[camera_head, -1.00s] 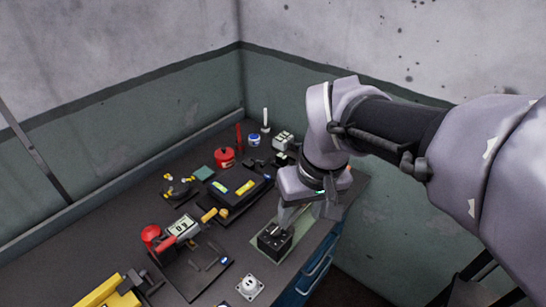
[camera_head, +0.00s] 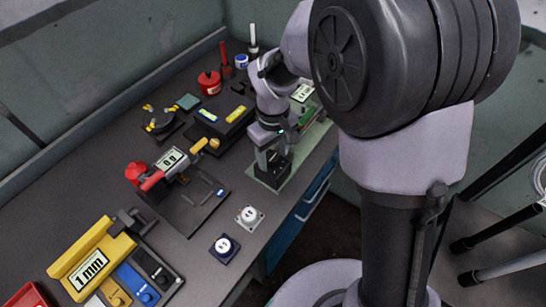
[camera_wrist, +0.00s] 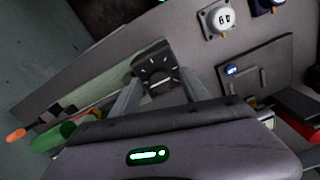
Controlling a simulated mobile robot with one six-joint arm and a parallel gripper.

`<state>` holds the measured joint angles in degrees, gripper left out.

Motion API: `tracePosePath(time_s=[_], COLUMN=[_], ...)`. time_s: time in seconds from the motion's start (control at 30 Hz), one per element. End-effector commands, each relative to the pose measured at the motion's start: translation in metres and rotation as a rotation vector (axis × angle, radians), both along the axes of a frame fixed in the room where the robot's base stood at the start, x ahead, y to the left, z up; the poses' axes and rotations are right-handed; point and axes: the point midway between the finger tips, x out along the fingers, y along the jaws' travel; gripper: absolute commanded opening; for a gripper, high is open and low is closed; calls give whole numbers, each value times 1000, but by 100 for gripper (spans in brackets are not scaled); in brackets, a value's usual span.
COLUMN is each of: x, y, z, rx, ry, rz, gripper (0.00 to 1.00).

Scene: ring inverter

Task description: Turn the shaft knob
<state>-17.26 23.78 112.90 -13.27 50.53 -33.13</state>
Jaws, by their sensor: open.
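A small black box (camera_head: 270,178) stands on a pale green mat (camera_head: 306,146) near the table's front edge. In the wrist view the box (camera_wrist: 157,70) shows white dial ticks on its top face. The shaft knob cannot be made out clearly on it. My gripper (camera_head: 273,163) points down at the box from above. In the wrist view my gripper's (camera_wrist: 160,82) two fingers are spread apart, reaching toward opposite sides of the box. I cannot tell whether they touch it.
A black case (camera_head: 222,125) with yellow labels lies left of the box. A white-and-grey dial unit (camera_head: 250,217) and a dark one (camera_head: 224,248) stand nearer the front.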

Motion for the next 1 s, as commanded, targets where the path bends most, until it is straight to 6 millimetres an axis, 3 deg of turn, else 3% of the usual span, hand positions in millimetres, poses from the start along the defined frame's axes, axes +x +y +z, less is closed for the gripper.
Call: tracePosePath(time_s=[0.3, 0.6, 1.0], x=[0, 0, 0], y=[0, 0, 0], z=[-5, -5, -5], rx=[0, 0, 0], ry=[-1, -1, -1], rz=[0, -1, -86], gripper=[53, 0, 0])
